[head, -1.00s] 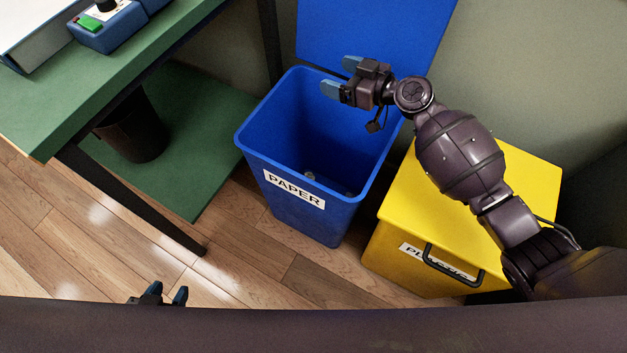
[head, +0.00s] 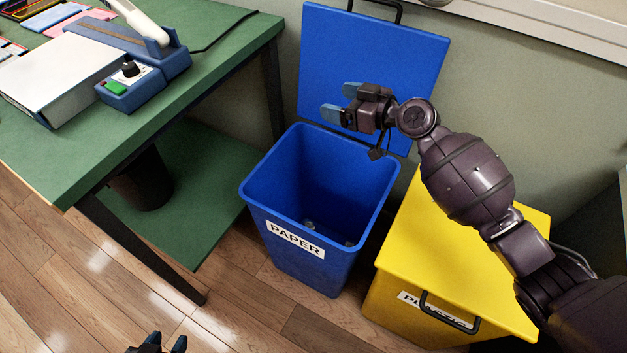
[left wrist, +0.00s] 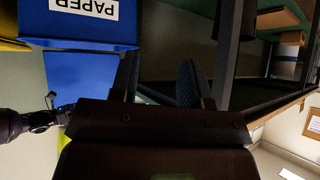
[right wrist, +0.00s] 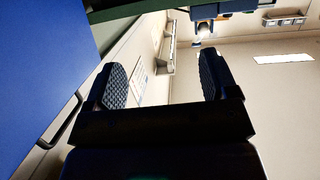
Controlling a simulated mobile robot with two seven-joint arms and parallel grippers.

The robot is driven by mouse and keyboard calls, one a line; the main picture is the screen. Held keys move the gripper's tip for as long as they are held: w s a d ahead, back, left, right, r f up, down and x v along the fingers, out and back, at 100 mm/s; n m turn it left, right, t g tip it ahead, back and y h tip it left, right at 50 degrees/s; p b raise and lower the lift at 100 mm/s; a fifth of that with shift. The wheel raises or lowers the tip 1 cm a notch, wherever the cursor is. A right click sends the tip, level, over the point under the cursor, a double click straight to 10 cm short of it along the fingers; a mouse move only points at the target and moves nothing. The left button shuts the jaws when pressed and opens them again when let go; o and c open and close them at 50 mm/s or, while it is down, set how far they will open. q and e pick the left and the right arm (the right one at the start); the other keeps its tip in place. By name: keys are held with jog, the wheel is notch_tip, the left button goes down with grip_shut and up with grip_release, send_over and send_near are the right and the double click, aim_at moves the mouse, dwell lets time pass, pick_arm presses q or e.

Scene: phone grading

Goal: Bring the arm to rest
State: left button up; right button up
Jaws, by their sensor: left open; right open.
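My right arm reaches in from the right in the head view. Its gripper (head: 340,102) is open and empty, in front of the raised blue lid and appearing above the back rim of the blue PAPER bin (head: 258,200). The right wrist view shows its two fingers (right wrist: 163,80) apart with nothing between them. My left gripper (head: 165,344) shows only at the bottom edge of the head view, over the wooden floor. In the left wrist view its fingers (left wrist: 160,80) are apart and empty. Most of my left arm is out of view.
The yellow plastic bin (head: 400,255) stands shut beneath my right arm. A green table (head: 60,165) at the left carries a blue device (head: 145,88) and a white box (head: 60,80). A dark wastebasket (head: 145,182) stands under it. Small items (head: 310,225) lie inside the blue bin.

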pick_arm(q)
jog(key=shift+w+r, duration=0.1)
jog(key=shift+w, duration=0.15)
pick_arm(e)
jog(key=s+d+f+m+t+h+p, duration=0.3)
jog(key=s+d+m+t+h+p, duration=0.35)
jog(key=s+d, duration=0.8)
pick_arm(q)
notch_tip(320, 180, up, 8)
jog(key=t+p, duration=0.1)
jog(key=p, duration=0.1)
pick_arm(e)
jog(key=s+d+f+m+g+h, duration=0.1)
jog(key=s+d+f+h, duration=0.1)
jog(key=s, duration=0.7)
jog(key=s+d+f+m+g+h, duration=0.1)
jog(key=s+f, duration=0.3)
jog(key=s, duration=0.5)
jog(key=s+d+f+m+g+h, duration=0.1)
jog(key=s+d+f+g+h, duration=0.1)
jog(key=s, duration=0.7)
jog(key=shift+s+d+f+h, duration=0.15)
jog(key=shift+d+f+h, duration=0.55)
jog(key=shift+d, duration=0.3)
pick_arm(q)
jog(key=shift+w, duration=0.3)
pick_arm(e)
jog(key=shift+r+m, duration=0.1)
jog(key=shift+m, duration=0.15)
